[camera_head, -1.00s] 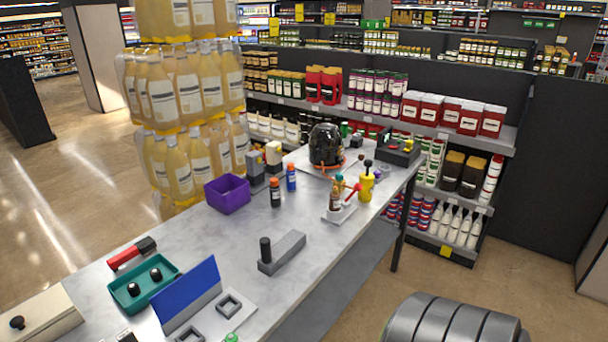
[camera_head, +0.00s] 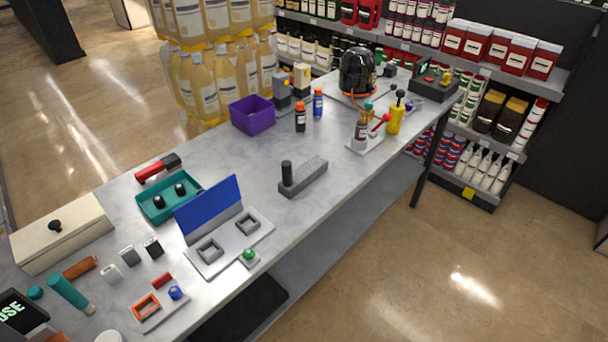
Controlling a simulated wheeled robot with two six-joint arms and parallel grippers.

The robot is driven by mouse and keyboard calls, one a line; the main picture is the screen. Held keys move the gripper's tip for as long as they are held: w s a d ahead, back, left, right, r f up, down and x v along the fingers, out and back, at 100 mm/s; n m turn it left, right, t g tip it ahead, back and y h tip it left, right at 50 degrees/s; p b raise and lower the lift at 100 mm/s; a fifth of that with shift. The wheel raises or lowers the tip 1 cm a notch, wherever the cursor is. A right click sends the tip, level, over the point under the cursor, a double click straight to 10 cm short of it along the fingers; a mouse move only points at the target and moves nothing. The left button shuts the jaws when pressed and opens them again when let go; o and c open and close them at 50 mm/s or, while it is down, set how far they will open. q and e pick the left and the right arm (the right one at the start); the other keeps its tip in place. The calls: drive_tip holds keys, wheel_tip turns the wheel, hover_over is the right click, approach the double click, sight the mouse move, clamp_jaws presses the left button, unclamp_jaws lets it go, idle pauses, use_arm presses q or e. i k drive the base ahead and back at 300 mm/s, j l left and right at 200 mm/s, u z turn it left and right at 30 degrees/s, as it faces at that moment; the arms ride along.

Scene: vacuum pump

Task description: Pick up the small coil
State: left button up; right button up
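I cannot pick out a small coil for certain on the table (camera_head: 235,150). A dark domed jar (camera_head: 357,70) stands on a pale base near the far end, with an orange line around its foot. A white stand (camera_head: 364,142) with a small bottle and a red-knobbed lever is in front of it. An orange square frame (camera_head: 146,307) and a blue knob (camera_head: 175,293) sit on a small white plate near the front left. Neither of my grippers shows in the head view.
Stocked shelves are behind. Floor at the right is clear.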

sight(293, 184)
drive_tip(key=u, duration=0.7)
drive_tip(key=i+l+u, duration=0.2)
drive_tip(key=l+u, duration=0.2)
drive_tip(key=l, duration=0.25)
drive_tip(key=i+l+u, duration=0.1)
drive_tip(key=l+u, duration=0.35)
drive_tip(key=l, duration=0.25)
drive_tip(key=l+u, duration=0.4)
drive_tip(key=l, duration=0.25)
